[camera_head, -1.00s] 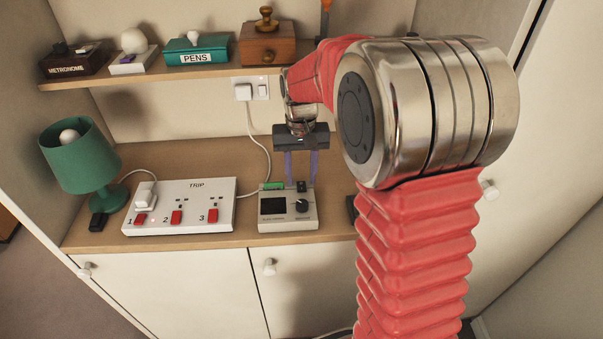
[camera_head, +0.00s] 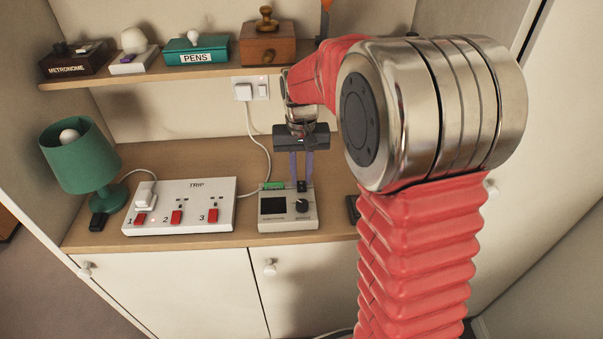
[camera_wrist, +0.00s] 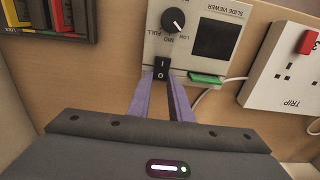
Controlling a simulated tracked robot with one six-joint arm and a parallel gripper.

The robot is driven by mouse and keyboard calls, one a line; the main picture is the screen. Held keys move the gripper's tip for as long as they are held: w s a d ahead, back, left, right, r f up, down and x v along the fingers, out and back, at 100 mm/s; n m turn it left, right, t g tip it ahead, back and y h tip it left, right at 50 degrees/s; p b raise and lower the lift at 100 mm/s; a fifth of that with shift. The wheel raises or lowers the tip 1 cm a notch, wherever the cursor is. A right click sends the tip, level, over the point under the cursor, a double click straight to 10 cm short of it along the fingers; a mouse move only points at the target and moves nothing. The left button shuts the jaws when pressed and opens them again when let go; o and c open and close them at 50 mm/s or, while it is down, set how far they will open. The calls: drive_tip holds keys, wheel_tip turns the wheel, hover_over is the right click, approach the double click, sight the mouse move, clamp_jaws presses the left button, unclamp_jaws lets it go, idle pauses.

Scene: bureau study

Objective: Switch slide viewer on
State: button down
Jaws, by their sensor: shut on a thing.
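The slide viewer (camera_head: 274,222) is a pale box on the desk with a dark screen, a round black knob and a green piece at its back left edge. Its black rocker switch (camera_wrist: 161,69), marked I and O, shows in the wrist view. My gripper (camera_wrist: 162,80) has its two purple fingers closed in at the switch, one at each side of its O end. In the head view my gripper (camera_head: 302,182) points down at the back right of the viewer. The viewer's screen looks dark.
A white TRIP power strip (camera_head: 180,216) with red switches stands just left of the viewer. A green lamp (camera_head: 80,157) is farther left. A shelf (camera_head: 165,75) with several boxes runs above the desk. A dark tray (camera_wrist: 50,28) lies on the viewer's other side.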

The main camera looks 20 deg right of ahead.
sight(302, 196)
drive_tip(key=shift+s+a+r+t+h, duration=0.1)
drive_tip(key=shift+s+t+h, duration=0.15)
drive_tip(key=shift+t, duration=0.4)
drive_tip(key=shift+s+t+h, duration=0.15)
drive_tip(key=shift+s+t, duration=0.05)
drive_tip(key=shift+t, duration=0.45)
drive_tip(key=c, duration=1.6)
unclamp_jaws()
drive_tip(key=v, duration=1.3)
drive_tip(key=shift+s+r, duration=0.15)
drive_tip(key=shift+r, duration=0.2)
